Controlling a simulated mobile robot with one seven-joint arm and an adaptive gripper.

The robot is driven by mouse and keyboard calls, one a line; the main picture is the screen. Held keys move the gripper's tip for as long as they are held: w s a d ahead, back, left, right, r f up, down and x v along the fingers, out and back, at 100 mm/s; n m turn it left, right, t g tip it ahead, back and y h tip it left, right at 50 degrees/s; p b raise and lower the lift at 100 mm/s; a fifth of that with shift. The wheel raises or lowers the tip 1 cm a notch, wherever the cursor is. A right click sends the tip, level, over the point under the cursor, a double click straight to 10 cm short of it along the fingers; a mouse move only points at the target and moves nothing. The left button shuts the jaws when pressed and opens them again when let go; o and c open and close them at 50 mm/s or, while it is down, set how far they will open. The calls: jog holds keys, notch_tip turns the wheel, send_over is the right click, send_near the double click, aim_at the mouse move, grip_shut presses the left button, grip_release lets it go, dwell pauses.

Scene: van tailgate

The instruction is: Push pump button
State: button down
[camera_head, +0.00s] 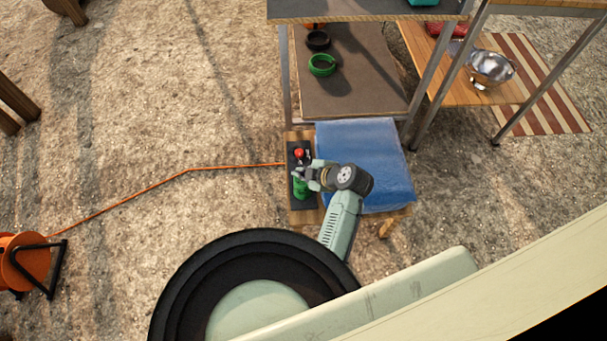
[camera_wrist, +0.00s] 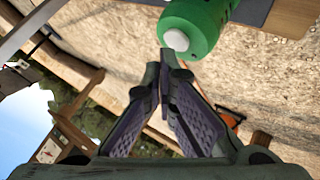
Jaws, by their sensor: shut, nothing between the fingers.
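The green pump body (camera_wrist: 205,22) fills the top middle of the wrist view, with a round white button (camera_wrist: 177,40) on its near end. In the head view the green pump (camera_head: 301,188) stands on a dark mat (camera_head: 295,203) on a small wooden bench, partly covered by my gripper. My gripper (camera_wrist: 171,60) is shut and empty. Its fingertips are right beside the white button in the picture; I cannot tell whether they touch it. In the head view my gripper (camera_head: 300,174) reaches over the mat from the right.
A red-topped item (camera_head: 299,153) stands on the same mat, behind my gripper. A blue cloth (camera_head: 365,150) covers the bench's right part. An orange cable (camera_head: 190,170) runs left to an orange reel (camera_head: 25,262). A shelf (camera_head: 350,75) with black and green rings stands behind.

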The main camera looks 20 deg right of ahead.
jog(key=shift+r, duration=0.2)
notch_tip(320, 180, up, 6)
jog(key=p, duration=0.4)
jog(key=shift+d, duration=0.1)
dwell(0.4)
